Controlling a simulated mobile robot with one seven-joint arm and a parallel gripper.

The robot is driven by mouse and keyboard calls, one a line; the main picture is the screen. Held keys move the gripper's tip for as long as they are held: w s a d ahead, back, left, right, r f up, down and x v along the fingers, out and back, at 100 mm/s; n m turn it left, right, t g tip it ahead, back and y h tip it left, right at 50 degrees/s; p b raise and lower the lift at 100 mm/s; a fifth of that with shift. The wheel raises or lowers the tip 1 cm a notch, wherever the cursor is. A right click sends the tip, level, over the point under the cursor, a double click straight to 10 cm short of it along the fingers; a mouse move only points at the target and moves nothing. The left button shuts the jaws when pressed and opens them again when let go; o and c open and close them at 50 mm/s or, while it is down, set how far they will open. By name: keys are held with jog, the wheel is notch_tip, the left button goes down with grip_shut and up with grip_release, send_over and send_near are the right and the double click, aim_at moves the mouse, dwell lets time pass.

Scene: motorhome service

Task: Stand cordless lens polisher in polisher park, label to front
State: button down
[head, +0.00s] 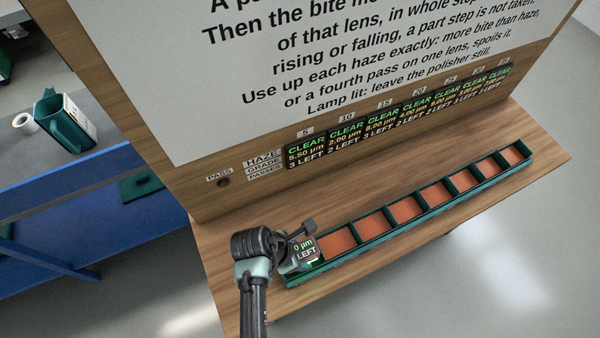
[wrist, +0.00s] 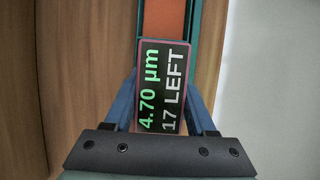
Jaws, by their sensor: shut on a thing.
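The cordless lens polisher (head: 306,251) is in my gripper (head: 292,243), at the left end of a long green tray. Its lit display in the wrist view (wrist: 162,88) reads 4.70 µm and 17 LEFT. The blue fingers are shut on its two sides. I cannot tell whether its underside touches the tray or the bench. No part is clearly marked as the polisher park; a green holder with a white label (head: 65,122) stands on the grey table at left, and I cannot tell if that is it.
The green tray (head: 400,232) holds several orange pads in a row of compartments on the wooden bench (head: 210,245). Behind it rises a panel with a row of displays (head: 400,112) reading CLEAR and an unlit lamp (head: 223,182). A white roll (head: 25,123) lies at far left.

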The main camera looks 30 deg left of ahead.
jog(key=shift+c, duration=1.1)
grip_release()
jog(key=shift+f, duration=0.1)
jog(key=v, duration=1.2)
